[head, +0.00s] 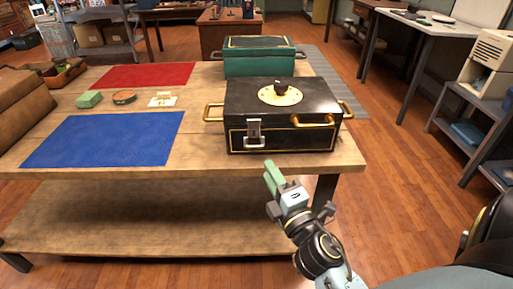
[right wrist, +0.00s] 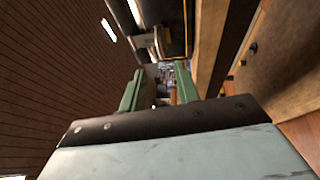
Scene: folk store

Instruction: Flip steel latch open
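The steel latch (head: 254,131) hangs on the front face of the black box (head: 300,136), left of the box's middle. The box has brass handles and a brass disc with a dark knob on its lid. My right gripper (head: 270,176) is below and in front of the latch, apart from it, near the table's front edge. In the right wrist view its two green fingers (right wrist: 158,92) stand apart with nothing between them. The latch also shows in the right wrist view (right wrist: 147,41), beyond the fingers. My left gripper is not in view.
The box stands at the right end of a wooden table (head: 200,158). A green box (head: 262,62) stands behind it. A blue mat (head: 105,138), a red mat (head: 145,75) and small items lie to the left.

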